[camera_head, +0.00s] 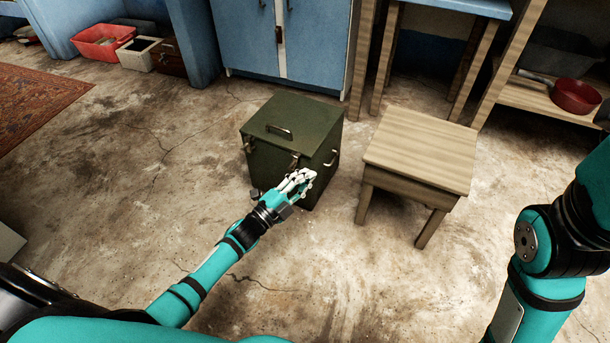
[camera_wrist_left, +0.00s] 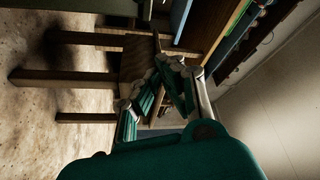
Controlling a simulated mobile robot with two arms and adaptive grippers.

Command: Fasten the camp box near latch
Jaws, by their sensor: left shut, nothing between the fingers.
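The camp box (camera_head: 318,119) is a dark green metal box standing on the floor, with its lid down and a handle (camera_head: 280,131) on top. Small metal latches show on its front: one at the left edge (camera_head: 248,147) and one nearer my gripper (camera_head: 294,161). I cannot tell whether they are fastened. My left gripper (camera_head: 306,176) is shut and empty, in front of the box's lower right front, covering part of it. I cannot tell whether it touches. My right gripper is out of view.
A wooden stool (camera_head: 420,145) stands close to the right of the box; its legs show in the left wrist view (camera_wrist_left: 85,77). A blue cabinet (camera_head: 312,40) is behind. A shelf holds a red pan (camera_head: 575,96). The floor left of the box is clear.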

